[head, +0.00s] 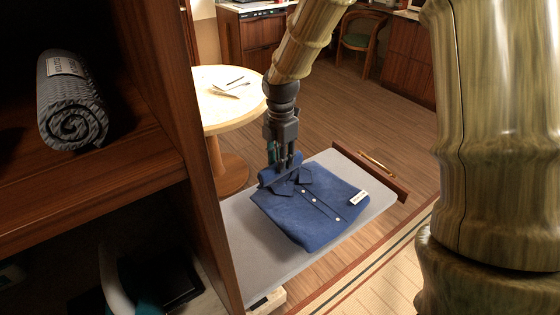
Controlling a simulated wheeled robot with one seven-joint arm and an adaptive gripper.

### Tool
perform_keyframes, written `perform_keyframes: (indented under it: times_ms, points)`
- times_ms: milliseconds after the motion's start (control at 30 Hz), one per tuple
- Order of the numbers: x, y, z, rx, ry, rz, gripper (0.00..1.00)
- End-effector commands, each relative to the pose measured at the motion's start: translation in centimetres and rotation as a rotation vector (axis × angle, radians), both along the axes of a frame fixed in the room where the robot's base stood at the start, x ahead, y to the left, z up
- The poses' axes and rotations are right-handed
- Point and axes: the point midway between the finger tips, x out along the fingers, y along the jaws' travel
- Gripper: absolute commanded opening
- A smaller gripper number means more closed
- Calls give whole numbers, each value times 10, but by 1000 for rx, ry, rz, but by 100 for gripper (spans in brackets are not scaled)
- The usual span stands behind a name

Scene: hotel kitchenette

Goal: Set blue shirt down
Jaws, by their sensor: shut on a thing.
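The blue shirt (318,208) is folded, with white buttons and a white tag. It is over the grey surface of a pulled-out drawer or shelf (245,235); I cannot tell whether all of it rests there. My gripper (284,165) points down at the shirt's collar end and is shut on the collar. The fingertips are partly hidden by the fabric.
A rolled grey towel (72,100) lies on a wooden cabinet shelf (110,185) at left. A round table (225,105) with papers stands behind. The pulled-out surface has a wooden front with a handle (376,162). Bare grey space shows left of the shirt.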

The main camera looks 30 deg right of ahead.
Motion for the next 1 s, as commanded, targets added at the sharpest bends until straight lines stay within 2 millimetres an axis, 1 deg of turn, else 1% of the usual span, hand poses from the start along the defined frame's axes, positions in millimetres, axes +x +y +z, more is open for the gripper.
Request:
perform_keyframes:
  times_ms: [167, 200, 300, 533, 900, 933, 1000]
  points:
    - [17, -6, 0, -1, 0, -1, 0]
    - [18, -6, -4, -1, 2, 1, 0]
    - [16, -5, -18, -2, 3, 0, 0]
    - [16, -5, -30, 0, 0, 1, 0]
    - [17, -5, -33, 0, -1, 1, 0]
    - [17, -5, -34, 0, -1, 1, 30]
    - [16, -5, -33, 0, -1, 1, 43]
